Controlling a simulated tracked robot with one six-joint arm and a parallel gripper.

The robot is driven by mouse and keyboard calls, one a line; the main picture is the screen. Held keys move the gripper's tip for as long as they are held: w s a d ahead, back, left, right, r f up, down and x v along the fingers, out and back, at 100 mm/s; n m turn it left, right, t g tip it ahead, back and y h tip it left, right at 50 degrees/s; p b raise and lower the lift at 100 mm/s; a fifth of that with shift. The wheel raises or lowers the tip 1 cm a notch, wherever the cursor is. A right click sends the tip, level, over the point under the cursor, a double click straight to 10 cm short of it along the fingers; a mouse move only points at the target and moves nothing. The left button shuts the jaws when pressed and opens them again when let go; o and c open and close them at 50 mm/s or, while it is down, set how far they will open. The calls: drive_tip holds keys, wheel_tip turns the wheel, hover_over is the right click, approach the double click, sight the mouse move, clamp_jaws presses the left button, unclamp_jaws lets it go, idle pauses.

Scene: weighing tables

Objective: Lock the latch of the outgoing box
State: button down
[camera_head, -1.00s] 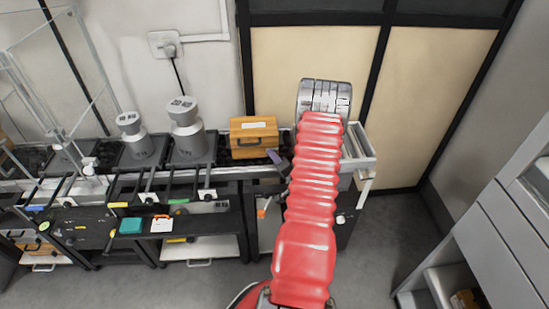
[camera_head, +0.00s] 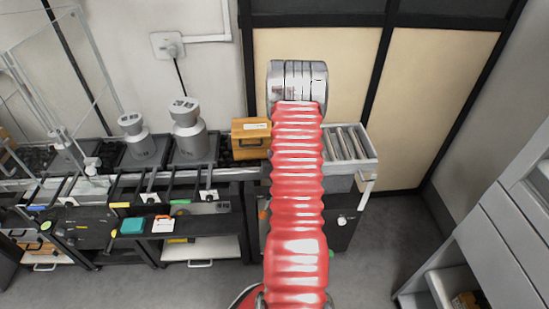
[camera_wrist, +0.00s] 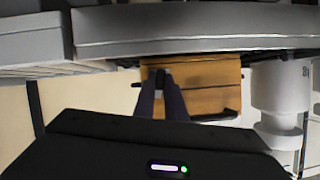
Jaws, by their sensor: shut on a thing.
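The outgoing box, a wooden case (camera_head: 250,137) with a pale label on top, stands on the bench just left of my arm. My arm hides its right end in the head view. In the wrist view the box (camera_wrist: 205,72) fills the middle, with a dark handle (camera_wrist: 222,117) along one edge. My gripper (camera_wrist: 161,80) is at the box, its two dark fingers closed around a small dark piece that appears to be the latch (camera_wrist: 160,76). The fingers hide most of this piece, so its position cannot be told. My gripper is hidden in the head view.
Two grey metal canisters (camera_head: 187,132) stand left of the box. A roller section (camera_head: 350,143) lies right of my arm. A grey canister (camera_wrist: 280,95) is close beside the box in the wrist view. Floor in front of the bench is clear.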

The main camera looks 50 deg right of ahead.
drive_tip(key=shift+a+f+n+g+h, duration=0.15)
drive_tip(key=shift+n+g+h, duration=0.3)
drive_tip(key=shift+n, duration=0.35)
drive_tip(key=c, duration=2.1)
unclamp_jaws()
drive_tip(key=shift+w, duration=0.1)
